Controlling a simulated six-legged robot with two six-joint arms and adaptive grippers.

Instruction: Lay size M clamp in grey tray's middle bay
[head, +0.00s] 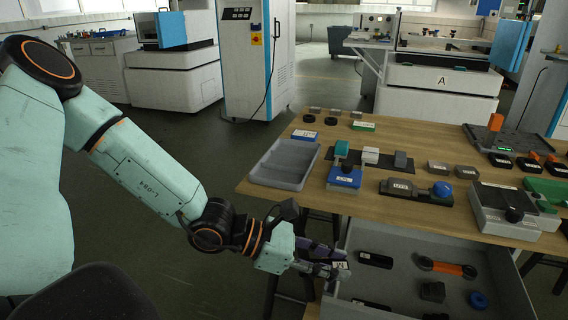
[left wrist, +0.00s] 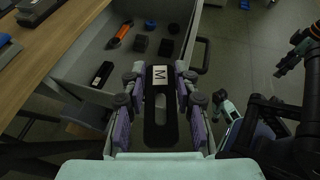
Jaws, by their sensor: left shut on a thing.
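My left gripper (head: 328,263) is shut on a flat black clamp (head: 342,269) with a white label. In the left wrist view the clamp (left wrist: 158,126) lies between the fingers, its label reading M and a long slot through its body. The gripper holds it by the front left of the open drawer, below the tabletop. The grey tray (head: 261,181) lies on the left end of the table, above and left of the gripper.
The open drawer (head: 498,285) holds black pieces, an orange-and-black tool (head: 447,268) and a blue ring (head: 478,299). Behind the tray are a white-labelled blue box (head: 304,135) and small parts. A blue-based block (head: 344,178) stands right of the tray.

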